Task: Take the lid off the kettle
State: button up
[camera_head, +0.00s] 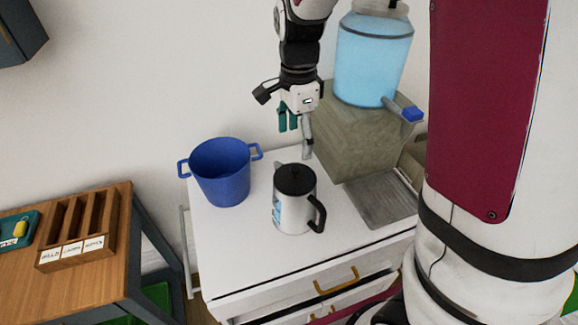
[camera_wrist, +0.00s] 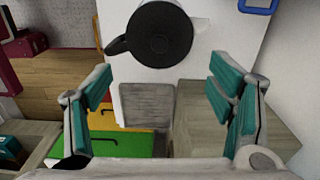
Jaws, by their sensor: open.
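The kettle (camera_head: 296,213) stands upright on the white cabinet top, with a silver body, a blue-marked side and a black handle at the right. Its round black lid (camera_head: 294,178) with a small knob is on top. In the wrist view the lid (camera_wrist: 162,37) shows from above at the top middle, with the handle (camera_wrist: 117,46) pointing left. My gripper (camera_head: 297,137) is open and empty, above and behind the kettle in the head view. In the wrist view its teal-padded fingers (camera_wrist: 161,66) are spread wide, with the kettle beyond the tips and no contact visible.
A blue two-handled pot (camera_head: 222,175) stands left of the kettle. A water dispenser (camera_head: 372,58) with a blue tap sits on a wooden block (camera_head: 345,140) at the right, above a grey tray (camera_head: 380,200). A wooden table (camera_head: 85,270) with an organizer is at far left.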

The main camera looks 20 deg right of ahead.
aim_at(295, 168)
notch_tip(295, 168, down, 10)
jog(key=shift+a+f, duration=0.15)
dwell(0.4)
jog(key=shift+s, duration=0.1)
grip_shut()
